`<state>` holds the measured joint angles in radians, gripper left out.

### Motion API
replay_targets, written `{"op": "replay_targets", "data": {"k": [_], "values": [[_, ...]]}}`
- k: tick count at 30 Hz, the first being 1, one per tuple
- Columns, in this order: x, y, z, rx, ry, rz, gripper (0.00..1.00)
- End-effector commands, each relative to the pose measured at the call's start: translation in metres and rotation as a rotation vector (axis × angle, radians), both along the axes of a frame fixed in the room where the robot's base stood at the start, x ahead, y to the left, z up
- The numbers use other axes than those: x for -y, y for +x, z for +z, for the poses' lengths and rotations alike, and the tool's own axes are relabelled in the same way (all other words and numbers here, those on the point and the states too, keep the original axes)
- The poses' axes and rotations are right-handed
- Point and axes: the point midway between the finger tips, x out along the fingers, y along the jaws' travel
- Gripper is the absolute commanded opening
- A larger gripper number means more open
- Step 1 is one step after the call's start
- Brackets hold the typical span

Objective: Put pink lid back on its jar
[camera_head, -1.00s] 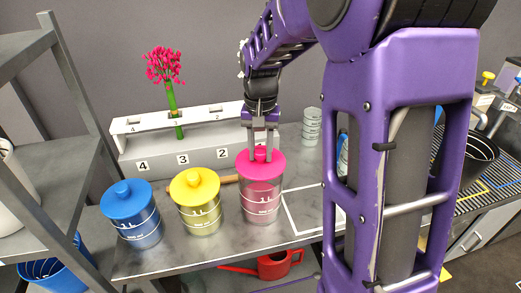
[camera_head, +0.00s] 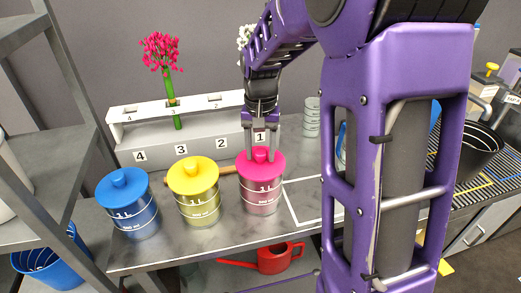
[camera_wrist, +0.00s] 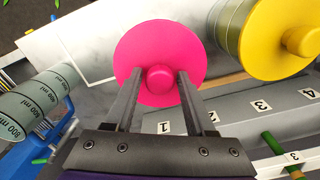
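The pink lid (camera_head: 261,164), round with a knob on top, sits on the pink-tinted clear jar (camera_head: 260,198), flush as far as the head view shows. The lid (camera_wrist: 146,50) hides the jar beneath it in the wrist view. My gripper (camera_head: 261,155) points down over the lid, one finger on each side of the knob. In the wrist view my gripper (camera_wrist: 160,74) shows small gaps between its fingers and the knob, so it looks open around it.
A yellow-lidded jar (camera_head: 195,196) and a blue-lidded jar (camera_head: 130,205) stand to the left. Behind is a white numbered rack (camera_head: 190,145) with a pink flower bunch (camera_head: 163,52). A white outlined area (camera_head: 305,203) is bare.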

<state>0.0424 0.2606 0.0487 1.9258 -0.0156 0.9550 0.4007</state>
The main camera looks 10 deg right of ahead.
Motion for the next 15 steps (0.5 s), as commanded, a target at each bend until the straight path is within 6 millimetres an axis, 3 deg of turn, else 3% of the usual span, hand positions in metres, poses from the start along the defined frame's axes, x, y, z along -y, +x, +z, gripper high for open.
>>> {"op": "replay_targets", "data": {"k": [3,11,15], "values": [[0.000,0.000,0.000,0.000,0.000,0.000,0.72],[0.000,0.000,0.001,0.000,0.000,0.000,0.72],[0.000,0.001,0.012,0.003,0.000,0.000,0.72]]}}
